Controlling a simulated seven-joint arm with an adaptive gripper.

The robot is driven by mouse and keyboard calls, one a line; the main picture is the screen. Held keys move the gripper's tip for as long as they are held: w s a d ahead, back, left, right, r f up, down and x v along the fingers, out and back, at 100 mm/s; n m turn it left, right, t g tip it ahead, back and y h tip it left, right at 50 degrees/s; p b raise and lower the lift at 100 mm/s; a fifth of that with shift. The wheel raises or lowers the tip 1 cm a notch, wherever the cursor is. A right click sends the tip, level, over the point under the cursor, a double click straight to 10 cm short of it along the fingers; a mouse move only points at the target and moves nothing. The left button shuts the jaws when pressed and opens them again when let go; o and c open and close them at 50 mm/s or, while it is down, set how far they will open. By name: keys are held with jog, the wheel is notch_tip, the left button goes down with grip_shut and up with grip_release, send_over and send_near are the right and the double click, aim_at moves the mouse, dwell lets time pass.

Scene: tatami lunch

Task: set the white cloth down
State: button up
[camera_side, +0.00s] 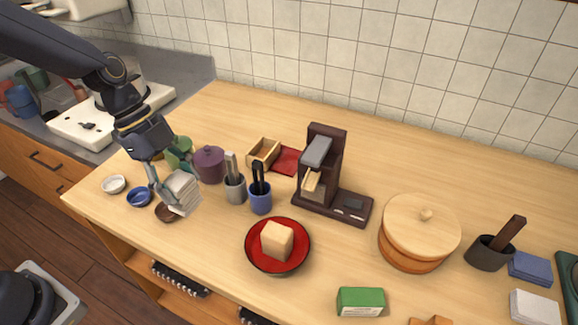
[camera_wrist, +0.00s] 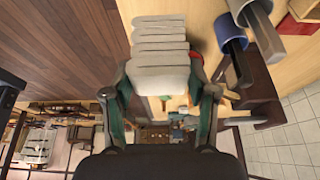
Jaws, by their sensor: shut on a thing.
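The white cloth (camera_side: 181,192) is a folded, layered stack held at the end of my gripper (camera_side: 170,183) in the side view. It hangs tilted over the left part of the wooden counter, close to a small brown dish (camera_side: 165,213). In the wrist view the cloth (camera_wrist: 160,50) shows its stacked folds between the two fingers of my gripper (camera_wrist: 160,92), which is shut on it. From the side view I cannot tell how far the cloth is above the counter.
A white bowl (camera_side: 113,184) and a blue bowl (camera_side: 139,198) sit left of the cloth. Right of it stand a grey utensil cup (camera_side: 235,190), a blue cup (camera_side: 260,204) and a purple lidded pot (camera_side: 209,165). A red plate (camera_side: 254,259) holds a pale block.

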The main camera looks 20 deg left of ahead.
notch_tip(320, 180, down, 12)
jog(key=shift+r, duration=0.2)
jog(key=shift+f, duration=0.15)
jog(key=o, duration=1.1)
jog(key=shift+o, duration=0.2)
jog(key=v, duration=1.2)
jog(key=s+a+r+n+t+y, duration=0.2)
jog(key=s+r+n, duration=0.3)
jog(key=r+n, duration=0.2)
jog(key=s+a+r+n+t+y, duration=0.2)
jog(key=s+r+n, duration=0.4)
jog(key=n, duration=0.5)
jog(key=shift+a+r+t+y, duration=0.15)
jog(key=shift+r+t+y, duration=0.25)
jog(key=shift+t, duration=0.4)
